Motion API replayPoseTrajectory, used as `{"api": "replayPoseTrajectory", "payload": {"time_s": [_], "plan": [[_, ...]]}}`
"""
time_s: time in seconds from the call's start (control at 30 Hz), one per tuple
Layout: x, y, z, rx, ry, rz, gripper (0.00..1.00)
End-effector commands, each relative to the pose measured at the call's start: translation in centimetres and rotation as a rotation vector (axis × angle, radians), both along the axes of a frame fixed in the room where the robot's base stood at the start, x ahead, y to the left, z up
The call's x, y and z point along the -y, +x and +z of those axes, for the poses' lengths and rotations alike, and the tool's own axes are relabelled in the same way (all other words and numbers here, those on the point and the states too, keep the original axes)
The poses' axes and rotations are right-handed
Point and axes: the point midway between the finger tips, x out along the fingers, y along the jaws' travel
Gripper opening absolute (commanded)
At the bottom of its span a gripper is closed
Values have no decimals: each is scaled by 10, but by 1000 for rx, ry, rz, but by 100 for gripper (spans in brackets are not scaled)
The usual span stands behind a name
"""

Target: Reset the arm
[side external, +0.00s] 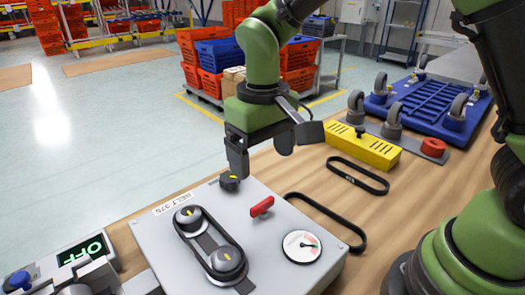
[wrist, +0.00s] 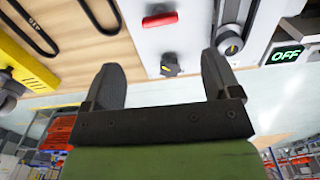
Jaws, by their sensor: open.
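My gripper (side external: 262,160) is open and empty, hanging over the far edge of the grey panel (side external: 160,245). Its two fingers also show apart in the wrist view (wrist: 161,62). A black knob (side external: 229,181) stands on the panel close below the near finger. In the wrist view the knob (wrist: 170,66) appears between the fingers with nothing gripped; I cannot tell if a finger touches it. The panel carries a red lever (side external: 262,206), a round gauge (side external: 302,246) and a black belt (side external: 209,246) around two pulleys. A display (side external: 82,254) reads OFF.
Two loose black belts (side external: 357,176) (side external: 326,219) lie on the wooden table right of the panel. Behind them are a yellow box (side external: 363,149) and a blue wheeled dolly (side external: 430,106). Orange and blue totes (side external: 221,53) are stacked beyond the table.

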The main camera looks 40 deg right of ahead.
Motion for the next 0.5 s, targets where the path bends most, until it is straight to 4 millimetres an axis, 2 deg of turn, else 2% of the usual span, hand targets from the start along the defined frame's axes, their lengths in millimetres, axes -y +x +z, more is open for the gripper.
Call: {"api": "replayPoseTrajectory", "payload": {"time_s": [0.17, 0.37, 0.5], "plan": [[4, -2, 9, 19, 14, -13, 83], [29, -26, 60, 135, 87, -90, 83], [50, -58, 94, 249, 150, -158, 83]]}}
